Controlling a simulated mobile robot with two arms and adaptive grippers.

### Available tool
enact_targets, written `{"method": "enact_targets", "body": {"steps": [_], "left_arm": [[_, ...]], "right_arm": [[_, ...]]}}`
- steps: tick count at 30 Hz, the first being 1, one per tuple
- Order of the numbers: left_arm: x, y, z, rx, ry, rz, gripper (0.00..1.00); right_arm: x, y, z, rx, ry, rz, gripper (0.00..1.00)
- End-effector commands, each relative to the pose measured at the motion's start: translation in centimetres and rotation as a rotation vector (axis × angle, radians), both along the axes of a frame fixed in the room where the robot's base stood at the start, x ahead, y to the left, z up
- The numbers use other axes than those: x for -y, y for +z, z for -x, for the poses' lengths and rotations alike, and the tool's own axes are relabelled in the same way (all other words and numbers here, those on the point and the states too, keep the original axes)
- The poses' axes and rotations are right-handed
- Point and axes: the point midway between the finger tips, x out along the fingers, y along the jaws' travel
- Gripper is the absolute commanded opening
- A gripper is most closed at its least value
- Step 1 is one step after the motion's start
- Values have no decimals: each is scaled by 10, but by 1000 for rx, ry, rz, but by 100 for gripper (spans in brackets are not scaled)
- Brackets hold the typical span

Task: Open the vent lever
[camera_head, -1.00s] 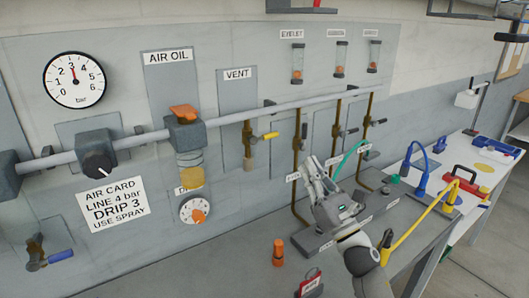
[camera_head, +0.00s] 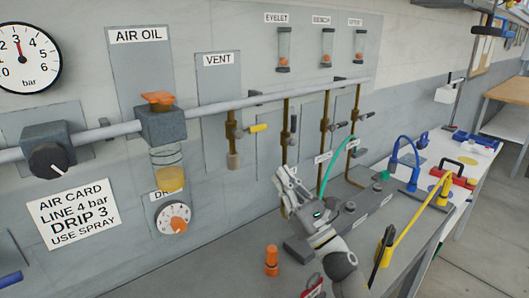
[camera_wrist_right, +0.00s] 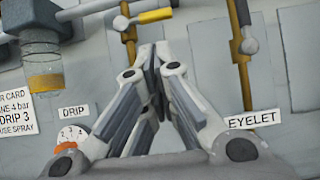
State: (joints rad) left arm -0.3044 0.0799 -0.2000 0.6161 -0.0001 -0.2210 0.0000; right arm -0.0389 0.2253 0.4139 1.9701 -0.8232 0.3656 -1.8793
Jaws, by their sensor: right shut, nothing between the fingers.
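The vent lever (camera_head: 258,128) has a yellow handle and sits on a brass valve and pipe below the VENT label (camera_head: 218,60). Its handle points sideways to the right, across the vertical pipe. In the right wrist view the yellow vent lever (camera_wrist_right: 155,16) is at the top, just beyond my fingertips. My right gripper (camera_head: 283,174) is shut and empty, below and to the right of the lever in the head view, apart from it. In the right wrist view its fingers (camera_wrist_right: 155,52) meet and point up toward the vent pipe. My left gripper is not in view.
A long grey pipe (camera_head: 215,116) runs across the panel above the lever. The EYELET brass pipe (camera_head: 285,135) with a dark lever stands to the right. The oil bowl (camera_head: 168,172) and drip dial (camera_head: 173,218) are to the left. A grey manifold block (camera_head: 345,215) lies below on the bench.

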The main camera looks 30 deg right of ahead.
Motion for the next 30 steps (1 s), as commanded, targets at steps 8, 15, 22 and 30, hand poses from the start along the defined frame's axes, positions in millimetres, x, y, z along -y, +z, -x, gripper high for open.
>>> {"method": "enact_targets", "body": {"steps": [8, 15, 22, 30], "left_arm": [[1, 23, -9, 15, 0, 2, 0], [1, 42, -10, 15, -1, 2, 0], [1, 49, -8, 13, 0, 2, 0], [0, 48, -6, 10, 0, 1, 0]], "right_arm": [[-2, 27, -30, 3, 1, -1, 0], [-5, 48, -65, 1, 1, -1, 0], [-6, 56, -81, 1, 1, -1, 0], [-7, 55, -82, 0, 1, -1, 0]]}}
